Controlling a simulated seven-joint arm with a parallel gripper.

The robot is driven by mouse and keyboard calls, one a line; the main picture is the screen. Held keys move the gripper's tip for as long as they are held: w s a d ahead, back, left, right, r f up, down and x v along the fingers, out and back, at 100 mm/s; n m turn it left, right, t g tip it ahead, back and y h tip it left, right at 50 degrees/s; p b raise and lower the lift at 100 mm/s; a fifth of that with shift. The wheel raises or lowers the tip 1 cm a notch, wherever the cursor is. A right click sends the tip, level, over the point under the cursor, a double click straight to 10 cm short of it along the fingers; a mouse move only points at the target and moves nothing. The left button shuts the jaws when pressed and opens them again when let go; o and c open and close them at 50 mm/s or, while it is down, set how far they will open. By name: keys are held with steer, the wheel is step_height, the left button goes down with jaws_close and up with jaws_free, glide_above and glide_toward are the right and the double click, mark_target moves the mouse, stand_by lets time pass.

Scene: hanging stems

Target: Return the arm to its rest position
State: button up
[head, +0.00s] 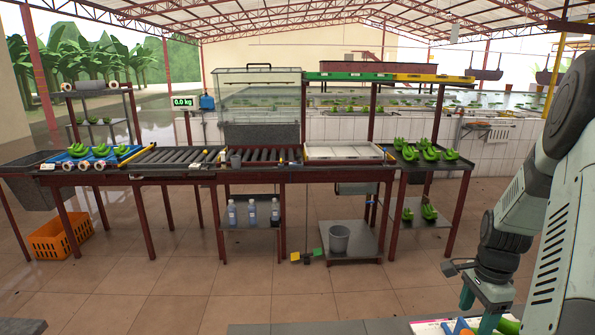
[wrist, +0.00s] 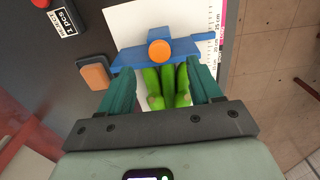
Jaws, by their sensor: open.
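My gripper (head: 482,312) is low at the right edge of the head view, over the near table. In the wrist view my gripper (wrist: 162,92) is open, its two teal fingers apart on either side of a small bunch of green bananas (wrist: 166,84). I cannot tell how far above the bunch the fingers are. The bunch lies against a blue holder (wrist: 187,47) with an orange knob (wrist: 160,51), on a white sheet (wrist: 122,20) with a ruler scale. The bananas' lower ends are partly hidden by my gripper.
A tan block (wrist: 96,76) and a dark labelled box (wrist: 66,18) lie left of the sheet. Across the tiled floor stands a long roller bench (head: 175,158) with a blue tray (head: 75,154) of green bunches. A side table (head: 440,168) holds more bunches. Open floor lies between.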

steer(key=shift+r, duration=0.2)
steer(key=w+a+r+n+t+h, duration=0.1)
steer(key=w+a+r+n+t, duration=0.15)
steer(key=a+r, duration=0.55)
steer(key=w+a+r+n+t+h, duration=0.15)
steer(key=w+a+r+n, duration=0.25)
steer(key=r, duration=0.7)
steer(key=s+a+r+n+t+y, duration=0.1)
steer(key=s+a+r+n+t, duration=0.25)
steer(key=a+r, duration=0.6)
steer(key=s+a+r+n+t+y, duration=0.25)
steer(key=s+a+r+n, duration=0.25)
steer(key=a+r, duration=0.4)
steer(key=s+f+n+g, duration=0.1)
steer(key=s+f, duration=0.3)
steer(key=s, duration=0.4)
steer(key=s+d+f+n+g+h, duration=0.1)
steer(key=s+f+n+g, duration=0.1)
steer(key=s+f, duration=0.3)
steer(key=s+g, duration=0.1)
steer(key=s, duration=0.2)
steer(key=shift+s+f, duration=0.2)
steer(key=shift+f, duration=0.05)
